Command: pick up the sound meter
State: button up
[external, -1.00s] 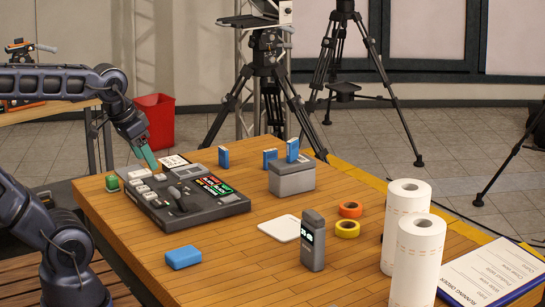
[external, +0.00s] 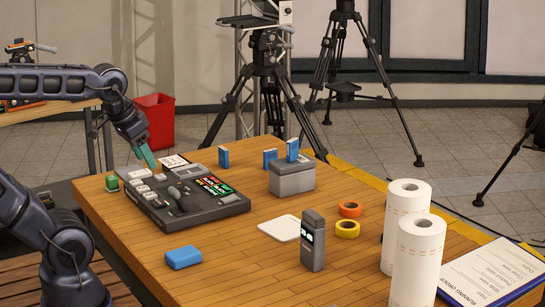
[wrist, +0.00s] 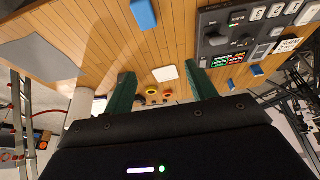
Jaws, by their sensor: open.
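The sound meter (external: 312,242) is a dark grey handheld device with a small lit display. It stands upright on the wooden table, near the front middle in the external view. I cannot make it out in the wrist view, where a finger may hide it. My gripper (external: 147,155) has teal fingers and is above the far left part of the table, by the mixing console, well away from the meter. In the wrist view my gripper (wrist: 160,72) is open, with its fingers wide apart and nothing held between them.
The mixing console (external: 185,193) lies below my gripper. A blue block (external: 183,257), a white pad (external: 282,228), orange tape (external: 350,209) and yellow tape (external: 347,229) lie around the meter. Paper rolls (external: 415,262) stand to its right. A grey box (external: 292,180) stands behind.

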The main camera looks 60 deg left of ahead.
jog(key=m+g, duration=0.5)
jog(key=m, duration=1.4)
send_over(313, 230)
jog(key=w+a, duration=0.2)
jog(key=a, duration=0.1)
notch_tip(313, 230, down, 9)
jog(key=shift+s+d+r, duration=0.1)
jog(key=shift+d+r, duration=0.05)
jog(key=shift+r, duration=0.05)
jog(key=shift+d+f, duration=0.2)
jog(key=shift+d, duration=0.05)
jog(key=shift+w+d+f, duration=0.1)
jog(key=shift+w+f, duration=0.1)
jog(key=shift+f, duration=0.1)
jog(key=shift+s+a+f, duration=0.1)
jog(key=shift+f, duration=2.5)
jog(key=shift+s+a+f, duration=0.1)
jog(key=shift+f, duration=2.5)
jog(key=shift+c, duration=0.3)
